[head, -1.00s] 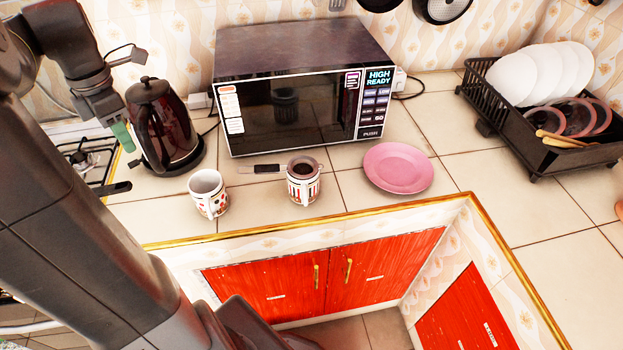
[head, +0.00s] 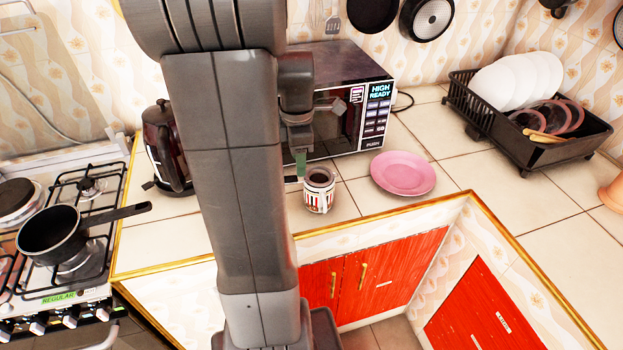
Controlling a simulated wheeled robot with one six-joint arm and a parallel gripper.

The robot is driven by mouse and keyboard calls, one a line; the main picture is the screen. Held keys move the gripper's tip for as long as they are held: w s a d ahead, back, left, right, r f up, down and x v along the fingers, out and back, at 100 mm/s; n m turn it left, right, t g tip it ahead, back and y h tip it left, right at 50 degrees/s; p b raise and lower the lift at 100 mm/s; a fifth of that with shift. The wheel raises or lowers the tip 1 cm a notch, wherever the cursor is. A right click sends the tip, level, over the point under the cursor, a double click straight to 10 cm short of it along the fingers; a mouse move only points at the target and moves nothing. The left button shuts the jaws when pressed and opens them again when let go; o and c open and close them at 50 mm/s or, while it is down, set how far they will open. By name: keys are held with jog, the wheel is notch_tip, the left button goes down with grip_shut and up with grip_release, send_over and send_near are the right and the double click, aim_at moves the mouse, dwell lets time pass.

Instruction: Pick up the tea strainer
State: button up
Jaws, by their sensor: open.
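A dark round piece, seemingly the tea strainer (head: 319,176), sits in the mouth of a striped mug (head: 319,199) on the counter. A dark strip (head: 290,179) shows just left of the mug, partly behind my arm; I cannot tell if it is the strainer's handle. My gripper (head: 300,163), with green fingertips, is open and points down, just left of the mug's rim and seemingly above the strip. Its exact height and the gap between the fingers are unclear.
The microwave (head: 350,110) stands close behind my gripper. A pink plate (head: 403,174) lies right of the mug, and a black dish rack (head: 540,150) stands farther right. The kettle (head: 160,150) is left of my arm. A pan (head: 55,230) sits on the stove.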

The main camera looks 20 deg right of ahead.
aim_at(298, 182)
jog(key=f, duration=0.4)
jog(key=shift+s+a+f, duration=0.15)
jog(key=shift+a+f, duration=0.05)
jog(key=shift+f, duration=0.15)
grip_shut()
